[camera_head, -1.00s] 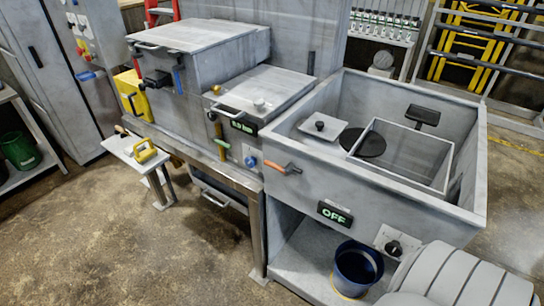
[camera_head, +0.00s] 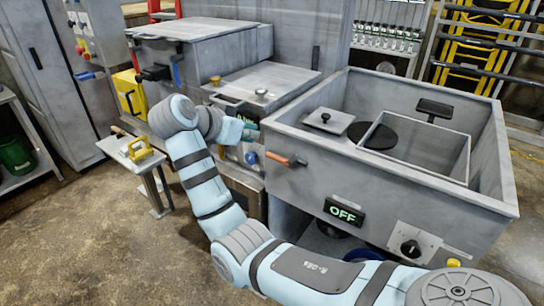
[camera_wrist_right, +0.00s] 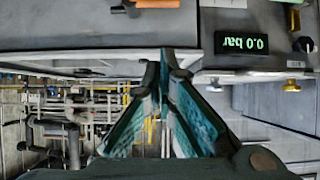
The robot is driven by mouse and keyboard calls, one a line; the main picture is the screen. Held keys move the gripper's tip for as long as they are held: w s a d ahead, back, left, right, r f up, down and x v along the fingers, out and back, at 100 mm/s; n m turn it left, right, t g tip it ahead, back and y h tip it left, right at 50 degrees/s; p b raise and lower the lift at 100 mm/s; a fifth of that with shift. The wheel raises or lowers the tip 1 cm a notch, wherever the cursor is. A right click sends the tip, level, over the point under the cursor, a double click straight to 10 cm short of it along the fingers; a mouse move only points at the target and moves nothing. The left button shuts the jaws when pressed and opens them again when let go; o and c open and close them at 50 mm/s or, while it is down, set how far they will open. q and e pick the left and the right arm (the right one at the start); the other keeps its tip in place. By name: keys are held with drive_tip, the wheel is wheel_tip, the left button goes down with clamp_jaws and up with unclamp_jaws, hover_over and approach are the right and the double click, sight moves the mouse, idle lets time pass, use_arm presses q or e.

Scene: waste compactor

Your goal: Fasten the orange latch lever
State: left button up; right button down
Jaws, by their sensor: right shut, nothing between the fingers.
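An orange lever (camera_head: 288,160) with a dark end is on the front face of the grey open basin, near its left corner, lying nearly level. My right gripper (camera_head: 250,126) is to the left of this lever and apart from it, in front of the low grey unit with the display. In the right wrist view the gripper (camera_wrist_right: 165,65) is shut and empty, its teal-sided fingers together. My left gripper is not in view.
The pressure display (camera_wrist_right: 241,43) reads 0.0 bar, upside down in the wrist view. The OFF display (camera_head: 343,212) and black knob (camera_head: 410,248) are on the basin front. A small side table (camera_head: 130,150) with a yellow-handled item stands left. Floor at lower left is clear.

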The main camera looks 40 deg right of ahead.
drive_tip(key=shift+r, duration=0.1)
drive_tip(key=shift+d, duration=0.1)
drive_tip(key=a+f+x, duration=0.1)
drive_tip(key=f+x, duration=0.1)
drive_tip(key=x, duration=1)
drive_tip(key=shift+f, duration=0.45)
